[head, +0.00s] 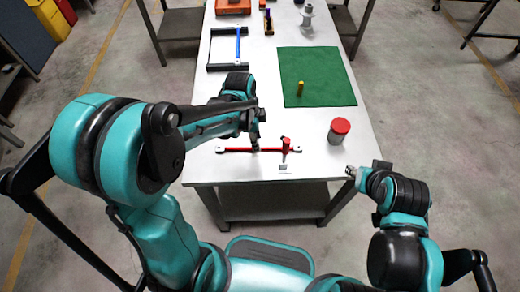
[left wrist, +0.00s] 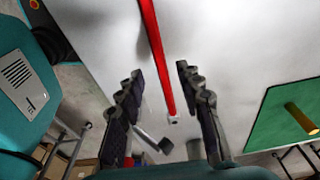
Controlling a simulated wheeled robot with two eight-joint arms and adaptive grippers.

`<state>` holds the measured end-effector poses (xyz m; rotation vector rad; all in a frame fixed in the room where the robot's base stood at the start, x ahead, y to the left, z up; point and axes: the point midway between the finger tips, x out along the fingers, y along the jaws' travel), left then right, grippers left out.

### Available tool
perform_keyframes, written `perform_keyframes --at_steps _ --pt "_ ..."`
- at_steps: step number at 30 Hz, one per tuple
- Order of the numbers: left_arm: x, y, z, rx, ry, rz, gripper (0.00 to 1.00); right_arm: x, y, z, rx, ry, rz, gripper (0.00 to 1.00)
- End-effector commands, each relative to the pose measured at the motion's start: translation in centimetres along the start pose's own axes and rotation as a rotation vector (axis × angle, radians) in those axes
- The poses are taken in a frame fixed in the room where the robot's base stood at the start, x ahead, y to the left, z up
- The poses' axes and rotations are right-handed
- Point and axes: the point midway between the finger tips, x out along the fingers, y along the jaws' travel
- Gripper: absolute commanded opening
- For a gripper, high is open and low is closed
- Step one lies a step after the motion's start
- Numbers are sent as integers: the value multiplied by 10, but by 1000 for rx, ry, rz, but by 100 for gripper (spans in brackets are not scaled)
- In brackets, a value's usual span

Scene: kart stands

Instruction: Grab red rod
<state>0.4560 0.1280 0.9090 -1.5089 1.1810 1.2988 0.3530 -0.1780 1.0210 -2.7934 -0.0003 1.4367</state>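The red rod (head: 237,150) lies across the near part of the white table, with light-coloured ends. My left gripper (head: 256,145) is over the rod's middle, pointing down. In the left wrist view the red rod (left wrist: 159,50) runs between the two spread fingers of the left gripper (left wrist: 160,72), with a gap on both sides. The fingers are open and empty; their exact height over the rod is unclear. My right gripper (head: 352,172) is by the table's front right corner, away from the rod, too small to read.
A red-capped grey cylinder (head: 339,131) stands further right. A yellow cylinder (head: 301,88) is on the green mat (head: 325,65). A black frame with a blue bar (head: 238,45) lies at the back left.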

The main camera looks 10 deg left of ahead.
Motion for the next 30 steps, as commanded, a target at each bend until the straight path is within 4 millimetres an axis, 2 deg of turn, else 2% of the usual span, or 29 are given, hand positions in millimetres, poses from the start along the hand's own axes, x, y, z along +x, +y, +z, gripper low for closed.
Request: perform_keyframes --at_steps 1,6,13,14,17,18,30 --pt "12 0 1 0 0 0 36 7 0 5 0 0 0 40" --pt "36 -1 2 0 0 -1 36 16 0 12 0 0 0 40" --pt "36 -1 1 -2 0 -1 36 15 0 10 0 0 0 40" --pt "36 -1 1 -2 0 -1 31 15 0 10 0 0 0 40" --pt "36 -1 1 -2 0 -1 4 15 0 10 0 0 0 40" --pt "36 -1 1 -2 0 -1 0 15 0 10 0 0 0 40" --pt "34 -1 1 -2 0 -1 0 14 0 10 0 0 0 40"
